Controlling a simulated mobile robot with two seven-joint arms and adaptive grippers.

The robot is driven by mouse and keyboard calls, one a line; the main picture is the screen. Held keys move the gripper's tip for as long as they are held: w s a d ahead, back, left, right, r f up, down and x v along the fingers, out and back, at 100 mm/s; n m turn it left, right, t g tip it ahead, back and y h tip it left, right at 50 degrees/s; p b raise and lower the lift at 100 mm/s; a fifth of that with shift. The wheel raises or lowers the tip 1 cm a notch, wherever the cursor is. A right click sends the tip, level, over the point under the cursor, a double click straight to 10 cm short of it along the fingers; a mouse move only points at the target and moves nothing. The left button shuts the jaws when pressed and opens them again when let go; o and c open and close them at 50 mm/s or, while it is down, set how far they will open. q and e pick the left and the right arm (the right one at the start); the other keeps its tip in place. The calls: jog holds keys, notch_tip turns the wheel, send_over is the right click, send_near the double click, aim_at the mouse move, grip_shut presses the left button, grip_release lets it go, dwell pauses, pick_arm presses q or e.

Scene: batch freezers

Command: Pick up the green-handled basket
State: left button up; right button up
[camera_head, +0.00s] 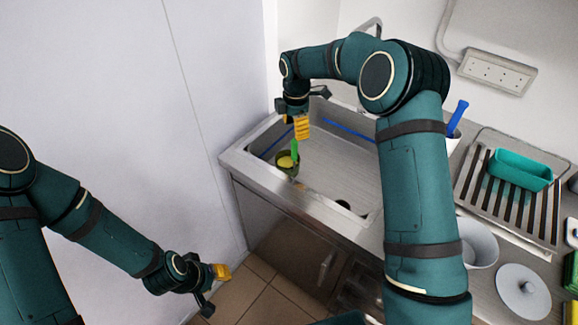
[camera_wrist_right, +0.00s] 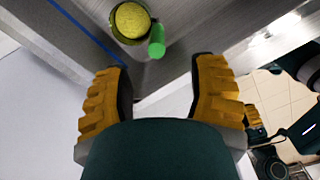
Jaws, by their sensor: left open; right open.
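The green-handled basket (camera_head: 284,167) stands in the metal sink (camera_head: 345,160), near its left end, with something yellow inside. Its green handle (camera_head: 295,150) sticks upward. My right gripper (camera_head: 302,127) is above the sink, over the basket and apart from it. In the right wrist view the basket (camera_wrist_right: 130,20) shows at the top, with the handle end (camera_wrist_right: 157,48) beyond the space between the open yellow fingers (camera_wrist_right: 160,95). Nothing is between the fingers. My left gripper (camera_head: 221,271) is open and empty, low in front of the counter at the left.
A teal tray (camera_head: 522,170) sits on a slatted rack (camera_head: 508,205) at right. A white pot (camera_head: 478,243) and a round lid (camera_head: 523,291) are nearer. The sink's middle is clear.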

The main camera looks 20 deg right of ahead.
aim_at(295, 145)
jog(key=f, duration=0.8)
jog(key=shift+w+b, duration=0.2)
jog(key=shift+b, duration=0.1)
jog(key=shift+c, duration=0.4)
grip_shut()
